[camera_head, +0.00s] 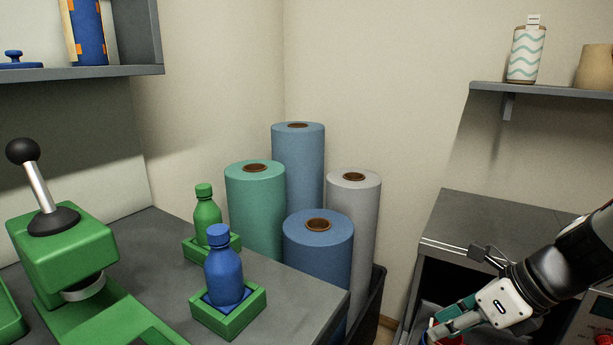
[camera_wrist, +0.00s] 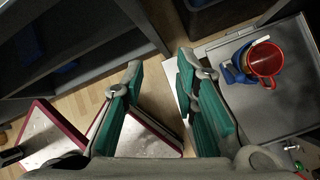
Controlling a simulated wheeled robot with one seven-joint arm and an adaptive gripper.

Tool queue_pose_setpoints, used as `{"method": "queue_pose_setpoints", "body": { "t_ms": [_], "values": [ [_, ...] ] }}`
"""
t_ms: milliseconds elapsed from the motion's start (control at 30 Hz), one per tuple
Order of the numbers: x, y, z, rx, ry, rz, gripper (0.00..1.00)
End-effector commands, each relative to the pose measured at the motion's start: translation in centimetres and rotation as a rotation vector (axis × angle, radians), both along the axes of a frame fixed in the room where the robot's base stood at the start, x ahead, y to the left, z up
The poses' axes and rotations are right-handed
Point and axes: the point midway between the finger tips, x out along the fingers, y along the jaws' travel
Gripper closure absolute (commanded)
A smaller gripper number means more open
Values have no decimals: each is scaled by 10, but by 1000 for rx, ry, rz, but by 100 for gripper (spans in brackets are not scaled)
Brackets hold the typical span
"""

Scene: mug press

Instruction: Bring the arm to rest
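My arm reaches in from the right edge of the head view, and my gripper (camera_head: 447,322) points down to the left at the lower right. In the wrist view my gripper (camera_wrist: 160,68) has its two teal-padded fingers spread apart. Nothing is held between them; floor and a red-edged box show in the gap. A red mug (camera_wrist: 265,62) stands to the right of the fingers on a grey surface (camera_wrist: 285,110), apart from them, with a blue object (camera_wrist: 236,74) beside it. What lies below my gripper in the head view is mostly cut off.
A green press (camera_head: 65,250) with a black-knobbed lever stands on the left bench. A green bottle (camera_head: 208,212) and a blue bottle (camera_head: 223,275) sit in green holders there. Several large rolls (camera_head: 318,245) stand in the corner. A grey cabinet (camera_head: 480,220) is close to my arm.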

Motion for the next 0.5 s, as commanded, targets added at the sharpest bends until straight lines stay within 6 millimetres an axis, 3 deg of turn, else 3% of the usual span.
{"method": "queue_pose_setpoints", "body": {
  "t_ms": [33, 200, 333, 500],
  "values": [
    [-12, 19, 14, -67, -59, 181, 73],
    [-65, 62, 44, -281, -231, 814, 73],
    [-110, 76, 59, -430, -343, 1285, 73],
    [-158, 74, 70, -574, -432, 1788, 73]
  ]
}}
